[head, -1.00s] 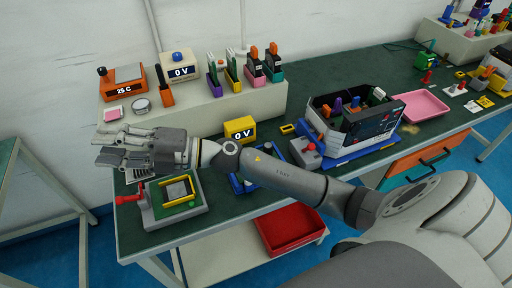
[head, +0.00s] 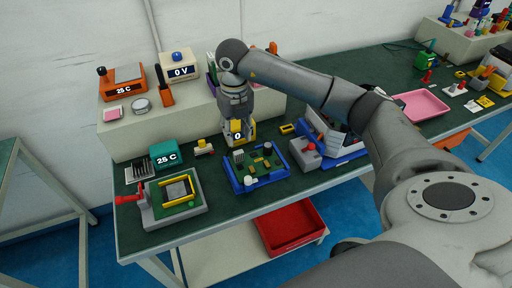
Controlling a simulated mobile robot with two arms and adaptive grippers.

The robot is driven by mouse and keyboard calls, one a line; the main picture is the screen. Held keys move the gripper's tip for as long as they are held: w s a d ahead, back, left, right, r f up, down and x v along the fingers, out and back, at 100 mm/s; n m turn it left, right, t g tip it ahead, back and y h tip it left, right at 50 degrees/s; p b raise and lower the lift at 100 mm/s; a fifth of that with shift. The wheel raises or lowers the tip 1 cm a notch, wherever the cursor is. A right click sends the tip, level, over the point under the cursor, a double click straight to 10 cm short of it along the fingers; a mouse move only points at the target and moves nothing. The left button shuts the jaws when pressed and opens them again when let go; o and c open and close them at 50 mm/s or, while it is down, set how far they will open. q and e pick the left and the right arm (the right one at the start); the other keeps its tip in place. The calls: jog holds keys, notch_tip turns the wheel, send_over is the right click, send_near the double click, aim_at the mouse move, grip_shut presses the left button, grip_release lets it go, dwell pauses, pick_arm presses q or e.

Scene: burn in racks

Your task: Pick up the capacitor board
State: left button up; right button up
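A green board with small raised parts (head: 262,158) sits in a blue tray (head: 248,187) on the green bench. It may be the capacitor board; I cannot read a label on it. My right gripper (head: 238,135) points down just behind this tray, in front of the yellow meter (head: 250,130), and covers part of it. The gap between its fingertips is too small to make out. Several upright coloured boards on the shelf are largely hidden behind my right arm. My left gripper is not in view.
A grey box with a red knob (head: 305,153) is right of the tray. A red bin (head: 290,228) sits below.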

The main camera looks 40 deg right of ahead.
aim_at(239, 153)
jog(key=shift+d+f, duration=0.2)
jog(key=shift+f, duration=0.2)
notch_tip(239, 153, down, 4)
jog(key=shift+f+p, duration=0.2)
jog(key=shift+p, duration=0.3)
notch_tip(239, 153, down, 5)
jog(key=shift+a+r+p, duration=0.1)
jog(key=shift+a+p, duration=0.05)
jog(key=shift+p, duration=0.9)
jog(key=shift+f, duration=0.35)
jog(key=shift+r, duration=0.1)
grip_shut()
